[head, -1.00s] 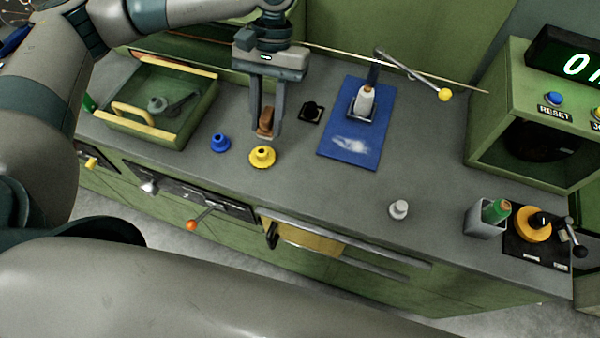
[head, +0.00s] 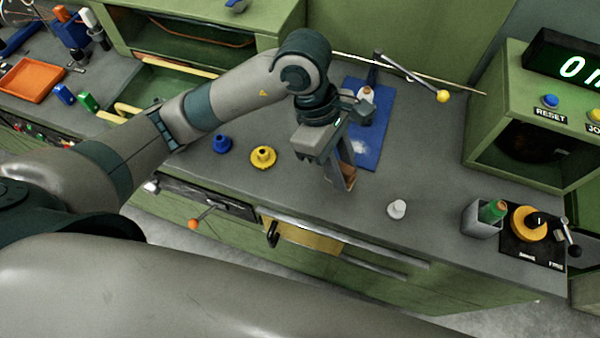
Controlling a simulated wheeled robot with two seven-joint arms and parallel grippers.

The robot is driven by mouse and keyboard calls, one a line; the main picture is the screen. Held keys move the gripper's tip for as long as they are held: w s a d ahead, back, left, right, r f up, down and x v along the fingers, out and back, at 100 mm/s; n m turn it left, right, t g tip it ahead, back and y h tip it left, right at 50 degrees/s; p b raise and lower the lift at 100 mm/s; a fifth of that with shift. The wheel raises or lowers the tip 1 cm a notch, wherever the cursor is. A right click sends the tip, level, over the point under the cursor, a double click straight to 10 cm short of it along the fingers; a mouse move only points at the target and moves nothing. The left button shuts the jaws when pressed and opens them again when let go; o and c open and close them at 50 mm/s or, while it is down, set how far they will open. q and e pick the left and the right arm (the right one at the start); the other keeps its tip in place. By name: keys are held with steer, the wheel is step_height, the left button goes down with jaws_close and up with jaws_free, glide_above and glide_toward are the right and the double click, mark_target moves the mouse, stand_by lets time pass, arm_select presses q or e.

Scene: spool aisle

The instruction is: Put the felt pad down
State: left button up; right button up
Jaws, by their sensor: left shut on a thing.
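My left gripper (head: 340,180) reaches in over the middle of the grey counter and points down. It is shut on a brown block, which looks like the felt pad (head: 348,175). A finger covers part of the pad. My right gripper is not in view.
A yellow spool (head: 263,157) and a blue spool (head: 221,144) stand left of the gripper, a white spool (head: 397,209) to its right. A grey cup (head: 482,217) stands further right. Bare counter lies around the white spool.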

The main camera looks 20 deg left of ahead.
arm_select(q)
steer(key=shift+s+d+r+n+t, duration=0.15)
steer(key=shift+d+r+n+t, duration=0.1)
steer(key=shift+d+n, duration=0.25)
steer(key=shift+s+d+r+n+t, duration=0.15)
steer(key=shift+d+n+t, duration=0.1)
steer(key=shift+n, duration=0.35)
steer(key=w+a+f+p, duration=0.1)
steer(key=a+f, duration=0.1)
steer(key=a, duration=0.1)
steer(key=w+a+f+p, duration=0.1)
steer(key=a+f+p, duration=0.1)
steer(key=a, duration=0.2)
steer(key=w+a+f+p, duration=0.1)
steer(key=w+a+f, duration=0.1)
steer(key=a+f, duration=0.1)
steer(key=shift+a+p, duration=0.3)
steer(key=shift+a, duration=0.2)
steer(key=shift+f, duration=0.1)
